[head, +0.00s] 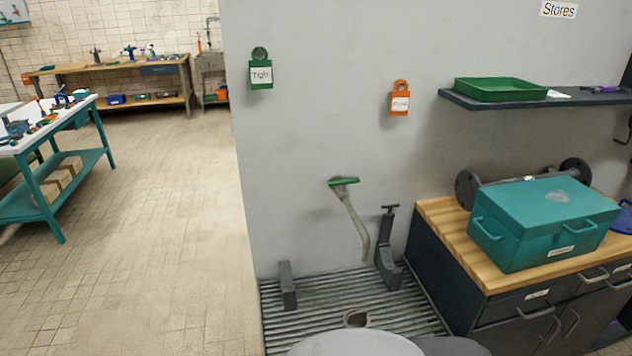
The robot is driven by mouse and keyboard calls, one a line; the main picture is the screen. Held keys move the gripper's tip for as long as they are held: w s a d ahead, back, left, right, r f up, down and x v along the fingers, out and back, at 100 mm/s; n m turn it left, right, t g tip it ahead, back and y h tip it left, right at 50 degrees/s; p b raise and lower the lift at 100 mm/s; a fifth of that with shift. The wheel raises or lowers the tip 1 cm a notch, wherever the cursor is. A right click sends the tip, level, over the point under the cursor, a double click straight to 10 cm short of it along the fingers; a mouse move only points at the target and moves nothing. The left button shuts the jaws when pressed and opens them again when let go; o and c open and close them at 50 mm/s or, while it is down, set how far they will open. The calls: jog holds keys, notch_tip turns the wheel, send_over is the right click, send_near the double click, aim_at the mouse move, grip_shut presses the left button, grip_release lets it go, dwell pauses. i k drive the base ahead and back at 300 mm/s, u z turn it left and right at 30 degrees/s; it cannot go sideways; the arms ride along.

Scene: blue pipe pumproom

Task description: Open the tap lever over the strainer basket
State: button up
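A tap with a green lever (344,181) sticks out from the grey wall. The lever lies roughly level across the top of the tap. A pale curved spout (356,224) runs down from it and ends above a ribbed grey drain surface (325,312). A small round, dark-centred fitting (357,319) sits in that surface below the spout; I cannot tell for sure whether it is the strainer basket. Grey rounded shapes at the bottom edge, probably my own body, cover part of the ribbed surface. My gripper is not in view.
A dark clamp-like stand (388,250) rises just right of the spout, and a short grey post (287,286) stands left. A wood-topped cabinet (455,226) with a teal box (545,222) blocks the right. The tiled floor (150,230) at left is clear.

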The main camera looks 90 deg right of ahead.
aim_at(342, 182)
jog(key=z, duration=0.3)
jog(key=i, duration=0.8)
jog(key=z, duration=1.35)
jog(key=i, duration=0.65)
jog(key=z, duration=0.6)
